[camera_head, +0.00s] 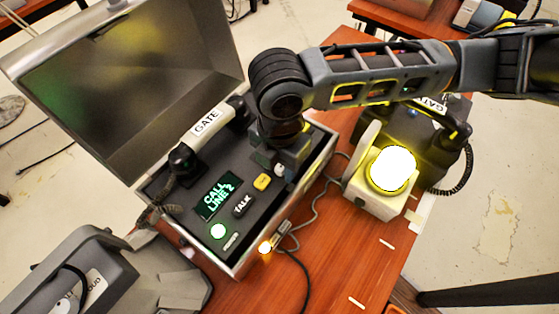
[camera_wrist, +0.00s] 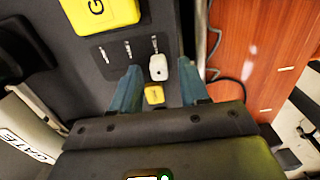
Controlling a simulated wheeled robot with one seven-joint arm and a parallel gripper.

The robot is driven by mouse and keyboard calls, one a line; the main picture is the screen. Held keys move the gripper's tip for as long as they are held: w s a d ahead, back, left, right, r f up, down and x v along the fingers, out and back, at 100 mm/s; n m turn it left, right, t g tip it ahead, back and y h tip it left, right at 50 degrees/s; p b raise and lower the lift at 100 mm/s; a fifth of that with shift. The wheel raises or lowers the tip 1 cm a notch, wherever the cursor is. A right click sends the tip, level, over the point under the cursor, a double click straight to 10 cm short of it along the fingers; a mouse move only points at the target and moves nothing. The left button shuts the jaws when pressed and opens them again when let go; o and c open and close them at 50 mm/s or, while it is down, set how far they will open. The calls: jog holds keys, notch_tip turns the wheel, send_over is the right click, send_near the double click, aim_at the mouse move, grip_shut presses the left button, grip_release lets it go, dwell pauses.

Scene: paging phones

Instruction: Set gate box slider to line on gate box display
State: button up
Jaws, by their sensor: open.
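The gate box (camera_head: 230,262) stands open on the table, with its lid tilted back. Its display (camera_head: 217,198) reads "CALL LINE 2" in green. A white slider knob (camera_head: 280,170) is at the panel's right end. In the wrist view the knob (camera_wrist: 158,67) sits just below the rightmost of three short marks, whose numbers I cannot read. My gripper (camera_wrist: 159,65) is open, with its two fingertips on either side of the knob in this view. I cannot tell whether they touch it. In the head view my gripper (camera_head: 291,158) is over the panel's right end and partly hides it.
A handset (camera_head: 207,123) labelled GATE lies across the panel's back. A brightly lit lamp (camera_head: 391,168) stands to the right. Cables run between it and the box.

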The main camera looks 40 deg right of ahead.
jog(key=shift+c, duration=0.3)
grip_shut()
dwell(0.4)
